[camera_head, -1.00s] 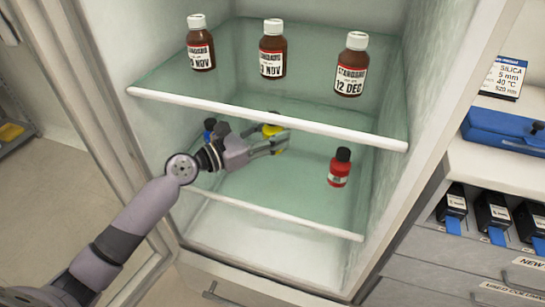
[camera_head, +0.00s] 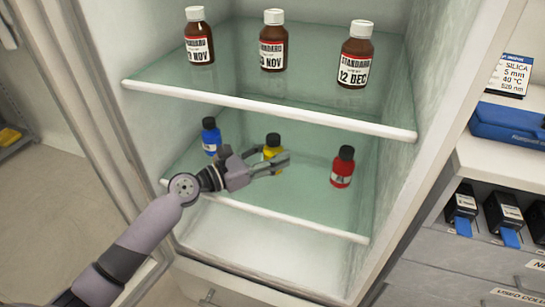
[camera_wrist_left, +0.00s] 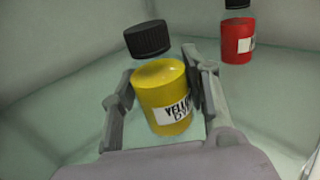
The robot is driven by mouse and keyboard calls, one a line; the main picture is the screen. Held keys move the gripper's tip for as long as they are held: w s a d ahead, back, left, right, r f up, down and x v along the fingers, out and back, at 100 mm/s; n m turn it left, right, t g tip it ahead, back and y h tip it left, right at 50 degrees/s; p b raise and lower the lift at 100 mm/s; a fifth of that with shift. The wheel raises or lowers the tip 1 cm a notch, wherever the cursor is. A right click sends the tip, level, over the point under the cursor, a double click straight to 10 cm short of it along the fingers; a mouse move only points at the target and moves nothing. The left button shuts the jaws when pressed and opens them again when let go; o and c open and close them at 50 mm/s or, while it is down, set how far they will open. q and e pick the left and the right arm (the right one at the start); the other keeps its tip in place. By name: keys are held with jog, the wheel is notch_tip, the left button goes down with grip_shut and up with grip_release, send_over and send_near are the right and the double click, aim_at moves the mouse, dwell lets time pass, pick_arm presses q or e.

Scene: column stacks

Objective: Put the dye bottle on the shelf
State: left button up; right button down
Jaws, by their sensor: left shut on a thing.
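The yellow dye bottle (camera_head: 272,147) with a black cap is upright at the lower glass shelf (camera_head: 300,219) of the open cabinet, between a blue bottle (camera_head: 210,137) and a red bottle (camera_head: 343,168). I cannot tell whether its base touches the shelf. My left gripper (camera_head: 279,164) reaches in from the left, shut on the yellow bottle. In the left wrist view the fingers flank the yellow bottle (camera_wrist_left: 163,98) on both sides, with its label facing the camera. The red bottle (camera_wrist_left: 237,40) stands beyond the right finger. My right gripper is not in view.
Several brown standard bottles (camera_head: 273,42) stand on the upper shelf (camera_head: 260,110), whose front edge runs above my left gripper. The cabinet side walls bound the space. A counter with a blue case (camera_head: 508,124) is at the right. Clear glass lies between yellow and red bottles.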

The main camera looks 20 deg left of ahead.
aim_at(264, 158)
pick_arm(q)
jog(key=shift+f, duration=0.1)
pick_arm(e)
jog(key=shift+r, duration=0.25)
pick_arm(q)
jog(key=o, duration=1.4)
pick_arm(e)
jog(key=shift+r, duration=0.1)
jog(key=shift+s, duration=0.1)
pick_arm(q)
jog(key=v, duration=0.4)
jog(key=shift+s+a+f, duration=0.1)
jog(key=shift+s+a, duration=0.15)
jog(key=shift+s, duration=0.05)
jog(key=v, duration=0.6)
jog(key=shift+s+a+r, duration=0.2)
jog(key=shift+s+a, duration=0.25)
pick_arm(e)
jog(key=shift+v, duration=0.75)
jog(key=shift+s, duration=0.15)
